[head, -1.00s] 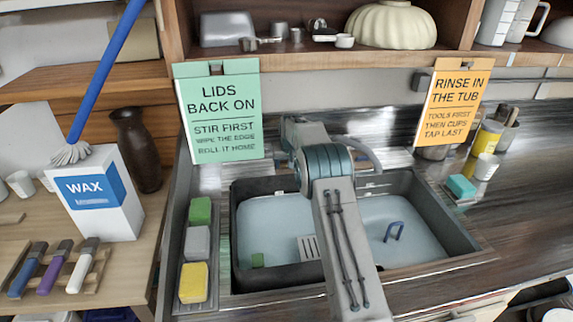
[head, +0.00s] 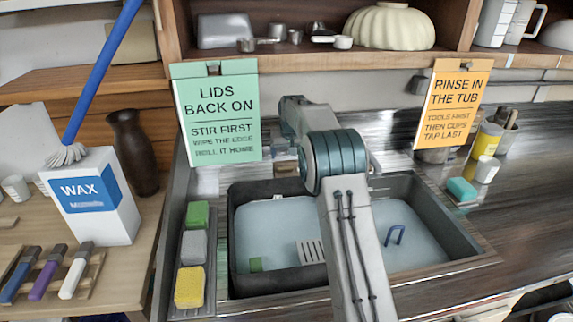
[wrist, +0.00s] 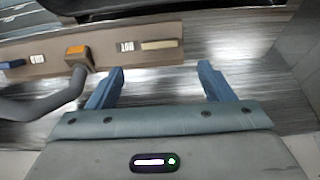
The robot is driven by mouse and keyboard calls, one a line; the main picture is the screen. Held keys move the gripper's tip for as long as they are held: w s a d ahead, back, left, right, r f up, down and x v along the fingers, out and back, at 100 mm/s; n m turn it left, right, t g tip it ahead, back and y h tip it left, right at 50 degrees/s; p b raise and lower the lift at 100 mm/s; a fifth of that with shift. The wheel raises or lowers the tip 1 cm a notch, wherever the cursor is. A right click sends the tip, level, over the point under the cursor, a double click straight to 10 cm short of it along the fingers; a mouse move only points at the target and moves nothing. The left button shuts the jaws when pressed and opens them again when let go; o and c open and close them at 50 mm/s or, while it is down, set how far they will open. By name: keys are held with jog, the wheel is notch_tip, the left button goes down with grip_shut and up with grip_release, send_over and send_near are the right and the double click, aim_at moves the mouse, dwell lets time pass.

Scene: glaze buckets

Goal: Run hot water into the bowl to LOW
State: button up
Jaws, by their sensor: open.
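My gripper (wrist: 160,85) is open and empty in the wrist view, its two blue fingers apart. Beyond the fingers lies a brown strip (wrist: 108,60) with white labels, an orange block (wrist: 78,51) and a beige bar (wrist: 160,44). A grey curved tube (wrist: 40,108), which looks like a spout, runs from the orange block to the left. In the head view my arm hides the gripper and most of the tap area behind the sink. A dark sink tub (head: 240,284) holds pale water. A cream ribbed bowl (head: 392,27) stands on the shelf; no bowl shows clearly in the tub.
Green, grey and yellow sponges (head: 189,287) lie left of the tub. A teal block (head: 461,189) and cups (head: 487,168) stand on the right counter. A green sign (head: 217,112) and an orange sign (head: 452,105) hang behind. A wax box (head: 92,200) stands left.

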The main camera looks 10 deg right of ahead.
jog(key=shift+b+v, duration=0.3)
jog(key=shift+v, duration=2.3)
jog(key=shift+s, duration=0.1)
jog(key=s+r, duration=0.4)
jog(key=s, duration=0.8)
jog(key=s+r, duration=0.4)
jog(key=s, duration=0.8)
jog(key=s+f, duration=0.3)
jog(key=s, duration=0.9)
jog(key=s+f+g, duration=0.1)
jog(key=s+f, duration=0.3)
jog(key=s, duration=0.8)
jog(key=shift+a, duration=0.2)
jog(key=shift+f, duration=0.1)
